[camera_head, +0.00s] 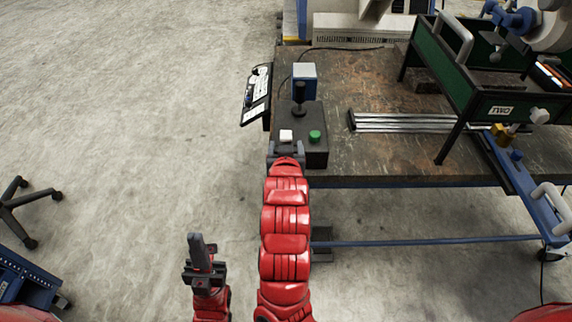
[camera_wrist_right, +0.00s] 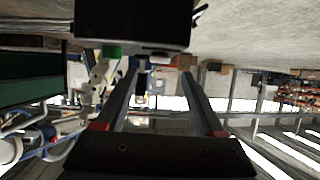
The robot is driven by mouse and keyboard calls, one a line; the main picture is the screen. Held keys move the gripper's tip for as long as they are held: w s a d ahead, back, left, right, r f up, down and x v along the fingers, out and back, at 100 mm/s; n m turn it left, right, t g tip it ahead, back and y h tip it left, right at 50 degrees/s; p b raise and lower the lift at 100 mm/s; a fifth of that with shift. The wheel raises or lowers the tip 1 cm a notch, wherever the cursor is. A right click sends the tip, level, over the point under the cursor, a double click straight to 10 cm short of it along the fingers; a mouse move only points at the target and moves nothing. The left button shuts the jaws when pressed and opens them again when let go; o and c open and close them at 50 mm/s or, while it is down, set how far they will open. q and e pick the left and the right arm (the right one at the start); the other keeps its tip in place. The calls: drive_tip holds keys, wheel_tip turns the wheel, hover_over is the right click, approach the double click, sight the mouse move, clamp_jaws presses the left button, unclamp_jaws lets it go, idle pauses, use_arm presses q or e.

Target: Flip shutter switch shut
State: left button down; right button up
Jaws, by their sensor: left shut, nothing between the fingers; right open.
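A dark control box (camera_head: 313,152) sits at the left end of the table. A white switch-like piece (camera_head: 286,135), a green button (camera_head: 315,136) and a black joystick (camera_head: 299,97) are on its top. I cannot tell which control is the shutter switch. My right gripper (camera_head: 286,148) is open at the box's near edge, just in front of the white piece; contact is unclear. In the right wrist view its two fingers (camera_wrist_right: 160,78) are apart, with the dark box and green button (camera_wrist_right: 112,51) above. My left gripper (camera_head: 200,250) is shut and empty, away from the table.
A panel (camera_head: 257,95) hangs at the table's left edge. A blue-grey box (camera_head: 304,75) stands behind the joystick. Metal rods (camera_head: 405,122) lie on the table (camera_head: 395,157), beside a green-framed stand (camera_head: 480,95). Open floor lies left; a chair base (camera_head: 25,208) stands there.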

drive_tip(key=p+v, duration=1.1)
drive_tip(key=shift+s, duration=0.25)
drive_tip(key=shift+r, duration=0.1)
